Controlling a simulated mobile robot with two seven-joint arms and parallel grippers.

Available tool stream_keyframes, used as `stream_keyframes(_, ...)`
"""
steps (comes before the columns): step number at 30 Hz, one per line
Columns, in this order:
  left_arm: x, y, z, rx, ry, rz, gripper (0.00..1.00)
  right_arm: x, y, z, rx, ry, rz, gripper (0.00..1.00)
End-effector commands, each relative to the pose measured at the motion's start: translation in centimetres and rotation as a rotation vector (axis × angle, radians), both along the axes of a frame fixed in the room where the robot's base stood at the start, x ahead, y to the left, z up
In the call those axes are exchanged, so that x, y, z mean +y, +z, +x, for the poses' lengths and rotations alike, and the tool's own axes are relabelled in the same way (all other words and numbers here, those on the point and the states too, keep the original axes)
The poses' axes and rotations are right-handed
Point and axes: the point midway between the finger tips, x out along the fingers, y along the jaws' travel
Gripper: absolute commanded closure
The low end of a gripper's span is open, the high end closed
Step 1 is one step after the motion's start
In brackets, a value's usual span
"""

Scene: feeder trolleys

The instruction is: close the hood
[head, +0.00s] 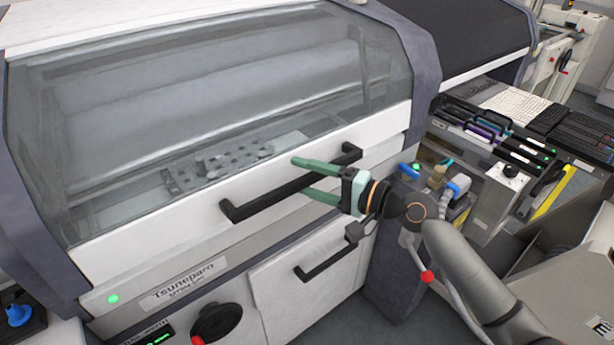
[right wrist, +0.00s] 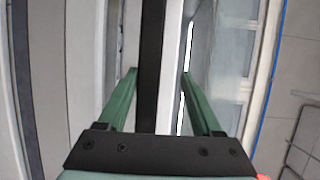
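The hood (head: 215,100) of the machine has a clear window and a white lower edge. It is down, with its lower edge close to the white front panel; I cannot tell if a small gap is left. A black bar handle (head: 285,186) runs along its front. My right gripper (head: 302,177) is at the right part of this handle, with green fingers apart. In the right wrist view the black handle (right wrist: 151,65) passes between the two open fingers, with space on both sides. My left gripper is not in view.
A lower drawer with a black handle (head: 325,259) and a black round knob (head: 216,322) are below the hood. At the right are a feeder trolley with several colored feeders (head: 490,135), a keyboard (head: 580,130) and a small grey box (head: 500,185).

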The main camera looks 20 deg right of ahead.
Motion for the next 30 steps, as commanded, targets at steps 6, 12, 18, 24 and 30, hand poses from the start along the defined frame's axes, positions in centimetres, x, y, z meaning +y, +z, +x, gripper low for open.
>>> stream_keyframes(6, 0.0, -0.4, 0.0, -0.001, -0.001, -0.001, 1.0, -1.0, 0.0, -1.0, -0.002, -0.001, 0.001, 0.38)
stream_keyframes(12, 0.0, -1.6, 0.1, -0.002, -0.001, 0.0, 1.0, -3.6, 0.0, -3.9, -0.001, -0.001, -0.005, 0.38)
stream_keyframes(18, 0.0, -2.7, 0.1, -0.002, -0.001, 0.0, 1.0, -6.1, 0.3, -6.7, 0.001, -0.001, -0.001, 0.38)
stream_keyframes(24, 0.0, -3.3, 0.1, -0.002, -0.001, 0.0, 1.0, -7.8, 0.6, -8.4, 0.001, -0.001, 0.0, 0.38)
stream_keyframes(30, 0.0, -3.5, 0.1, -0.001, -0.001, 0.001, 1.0, -8.4, 0.9, -9.1, 0.0, 0.0, -0.001, 0.38)
